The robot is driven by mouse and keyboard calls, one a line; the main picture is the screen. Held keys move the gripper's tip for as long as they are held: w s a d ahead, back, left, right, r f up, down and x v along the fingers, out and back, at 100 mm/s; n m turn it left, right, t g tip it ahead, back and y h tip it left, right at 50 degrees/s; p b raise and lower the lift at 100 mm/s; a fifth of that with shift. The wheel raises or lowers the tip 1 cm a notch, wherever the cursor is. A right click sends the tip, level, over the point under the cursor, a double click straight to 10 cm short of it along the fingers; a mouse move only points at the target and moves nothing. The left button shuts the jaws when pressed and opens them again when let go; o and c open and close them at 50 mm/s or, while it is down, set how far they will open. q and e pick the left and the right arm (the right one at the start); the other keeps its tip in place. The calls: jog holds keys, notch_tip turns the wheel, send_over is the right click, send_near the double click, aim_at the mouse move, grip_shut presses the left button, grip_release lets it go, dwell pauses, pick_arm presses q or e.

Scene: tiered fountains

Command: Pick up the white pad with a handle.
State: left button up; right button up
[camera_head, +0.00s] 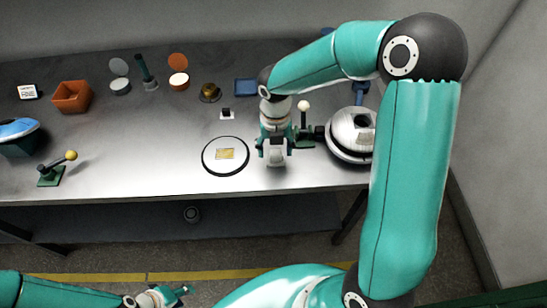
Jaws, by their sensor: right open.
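A small white pad with a dark handle (227,115) lies on the metal table, left of my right arm and behind the round disc. My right gripper (274,160) points down over the table, in front and to the right of the pad and apart from it. It is open, and nothing shows between its fingers. My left gripper (176,294) is low at the bottom of the view, in front of the table and far from the pad. Its fingers are too small to read.
A white disc with a black rim (212,166) lies beside my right gripper. A silver dome (348,128) stands right of it. A blue tray (246,87), brass bell-like thing (210,93), orange bin (72,97) and yellow-knobbed lever (52,175) stand elsewhere. The front middle-left is clear.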

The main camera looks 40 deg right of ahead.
aim_at(275, 151)
jog(key=shift+f, duration=0.85)
grip_shut()
jog(key=shift+r, duration=0.15)
notch_tip(275, 151, up, 20)
jog(key=shift+p, duration=0.35)
